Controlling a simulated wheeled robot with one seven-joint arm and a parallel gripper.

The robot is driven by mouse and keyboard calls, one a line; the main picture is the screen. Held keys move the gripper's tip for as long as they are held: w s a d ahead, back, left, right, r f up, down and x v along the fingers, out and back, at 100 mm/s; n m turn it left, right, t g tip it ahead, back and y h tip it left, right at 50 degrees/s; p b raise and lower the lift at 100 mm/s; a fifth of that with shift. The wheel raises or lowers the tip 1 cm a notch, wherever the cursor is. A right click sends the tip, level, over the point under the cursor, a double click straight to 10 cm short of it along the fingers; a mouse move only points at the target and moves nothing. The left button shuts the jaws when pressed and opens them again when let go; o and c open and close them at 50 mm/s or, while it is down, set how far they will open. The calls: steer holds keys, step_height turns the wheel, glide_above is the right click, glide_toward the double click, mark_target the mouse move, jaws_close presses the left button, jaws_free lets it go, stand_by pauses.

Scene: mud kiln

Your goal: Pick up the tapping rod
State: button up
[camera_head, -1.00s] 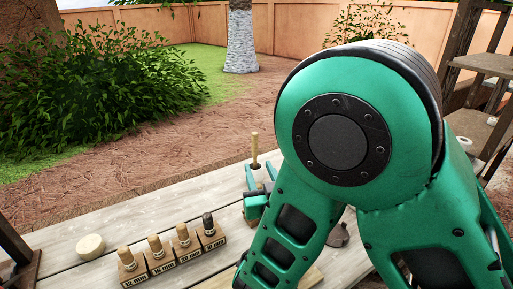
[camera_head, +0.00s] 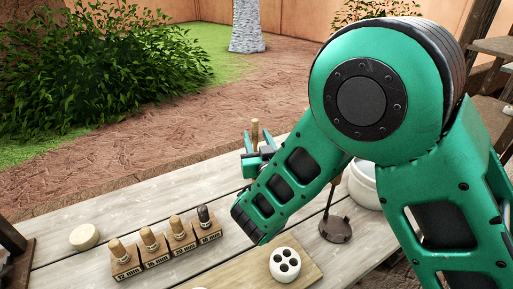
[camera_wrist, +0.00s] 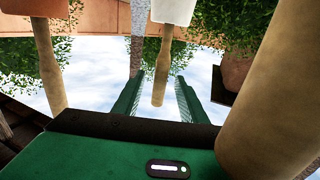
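The tapping rod (camera_head: 254,132) shows in the head view as a slim pale wooden rod standing upright near the far edge of the wooden table. Its lower part is hidden behind my gripper (camera_head: 258,152). My gripper points away from me at the rod, with its green fingers spread to either side of it. In the wrist view, which looks upside down, a wooden rod (camera_wrist: 161,75) shows between the two green fingertips (camera_wrist: 157,98), with gaps on both sides. My gripper is open and holds nothing.
Labelled wooden blocks (camera_head: 165,256) holding upright pegs stand left of my arm. A white piece with holes (camera_head: 285,263) sits on a board in front. A dark round-based stand (camera_head: 335,229) and a white bucket (camera_head: 366,186) are at right.

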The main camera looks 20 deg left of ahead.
steer(key=shift+x, duration=1.35)
steer(key=shift+f, duration=0.15)
jaws_close()
